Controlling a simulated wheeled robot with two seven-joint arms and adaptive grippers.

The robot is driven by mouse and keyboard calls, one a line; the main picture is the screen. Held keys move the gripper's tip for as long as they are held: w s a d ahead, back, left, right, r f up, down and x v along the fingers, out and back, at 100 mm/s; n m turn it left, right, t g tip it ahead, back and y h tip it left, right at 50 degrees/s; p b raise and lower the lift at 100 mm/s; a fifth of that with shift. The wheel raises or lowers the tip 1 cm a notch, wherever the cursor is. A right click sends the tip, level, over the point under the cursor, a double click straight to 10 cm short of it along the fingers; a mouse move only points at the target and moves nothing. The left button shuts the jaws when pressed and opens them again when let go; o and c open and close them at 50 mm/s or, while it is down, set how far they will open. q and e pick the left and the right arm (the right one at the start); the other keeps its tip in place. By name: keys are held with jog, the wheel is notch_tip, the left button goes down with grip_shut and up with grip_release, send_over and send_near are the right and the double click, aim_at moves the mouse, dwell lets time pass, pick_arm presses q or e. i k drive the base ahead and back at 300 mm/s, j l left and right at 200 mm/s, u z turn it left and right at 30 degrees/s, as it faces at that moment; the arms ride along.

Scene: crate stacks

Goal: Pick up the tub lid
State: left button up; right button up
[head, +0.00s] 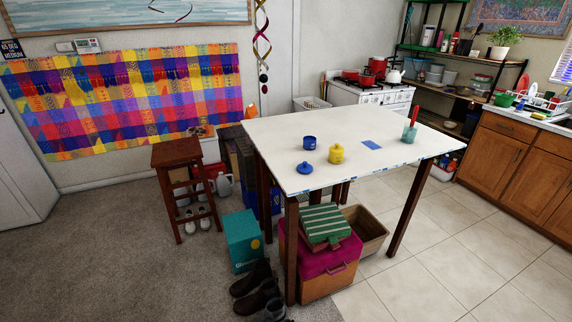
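A round blue lid with a small knob (305,168) lies flat on the white tabletop (270,150), close to its left front edge. A small open-looking blue tub (309,142) stands upright behind it. A yellow pot (336,154) with a knob on top stands to the right of the lid, apart from it. Neither of my grippers is in the head view.
A blue flat patch (371,145) and a teal cup with a red-handled tool (409,134) are farther right on the table. A wooden stool (176,152) stands left. A teal box (242,240), shoes (258,291) and crates crowd the floor below. Tiled floor at right is clear.

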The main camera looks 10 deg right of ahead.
aim_at(304, 167)
jog(key=i+l+u, duration=0.15)
jog(key=l+u, duration=0.2)
jog(key=l, duration=0.2)
jog(key=i+l+u, duration=0.1)
jog(key=l+u, duration=0.25)
jog(key=l, duration=0.2)
jog(key=l+u, duration=0.3)
jog(key=l, duration=0.25)
